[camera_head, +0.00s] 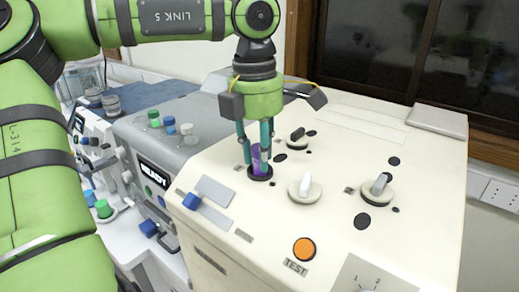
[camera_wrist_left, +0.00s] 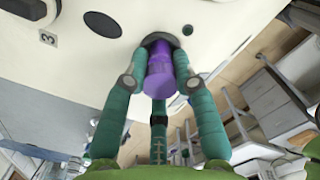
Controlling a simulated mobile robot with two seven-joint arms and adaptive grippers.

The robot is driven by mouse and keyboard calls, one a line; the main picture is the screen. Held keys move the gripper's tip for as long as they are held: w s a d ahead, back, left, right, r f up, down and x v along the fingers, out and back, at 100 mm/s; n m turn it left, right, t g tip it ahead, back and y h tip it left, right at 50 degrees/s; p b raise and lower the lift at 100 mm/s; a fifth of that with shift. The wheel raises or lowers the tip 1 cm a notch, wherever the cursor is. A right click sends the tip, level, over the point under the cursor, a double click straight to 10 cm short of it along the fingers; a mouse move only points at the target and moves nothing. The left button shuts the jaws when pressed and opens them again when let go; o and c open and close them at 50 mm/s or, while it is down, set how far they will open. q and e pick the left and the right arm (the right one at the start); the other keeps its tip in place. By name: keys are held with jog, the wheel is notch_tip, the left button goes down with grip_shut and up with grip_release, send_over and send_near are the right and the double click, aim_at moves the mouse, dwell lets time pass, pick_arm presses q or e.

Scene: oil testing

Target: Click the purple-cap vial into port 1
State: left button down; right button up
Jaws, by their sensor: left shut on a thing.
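The purple-cap vial (camera_head: 256,157) stands upright between the fingers of my left gripper (camera_head: 256,163), which is shut on it. In the left wrist view the purple vial (camera_wrist_left: 160,78) is between the teal fingers of the left gripper (camera_wrist_left: 160,84). Its far end meets a black-ringed port (camera_head: 261,175) on the cream machine's top; the ring also shows in the left wrist view (camera_wrist_left: 160,38). How deep it sits is hidden, and I cannot read this port's number. My right gripper is out of view.
The cream machine (camera_head: 340,215) has several dark holes, a white knob (camera_head: 305,188), a grey-handled knob (camera_head: 377,188) and an orange TEST button (camera_head: 304,249). A blue-ended lever (camera_head: 192,201) is at its left edge. A grey machine (camera_head: 190,108) with colored caps stands at left.

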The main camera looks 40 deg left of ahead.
pick_arm(q)
jog(key=shift+f+b, duration=0.4)
jog(key=shift+f, duration=0.15)
dwell(0.4)
jog(key=c, duration=0.9)
grip_release()
jog(key=shift+r, duration=0.15)
notch_tip(320, 180, up, 12)
jog(key=shift+s+a, duration=0.2)
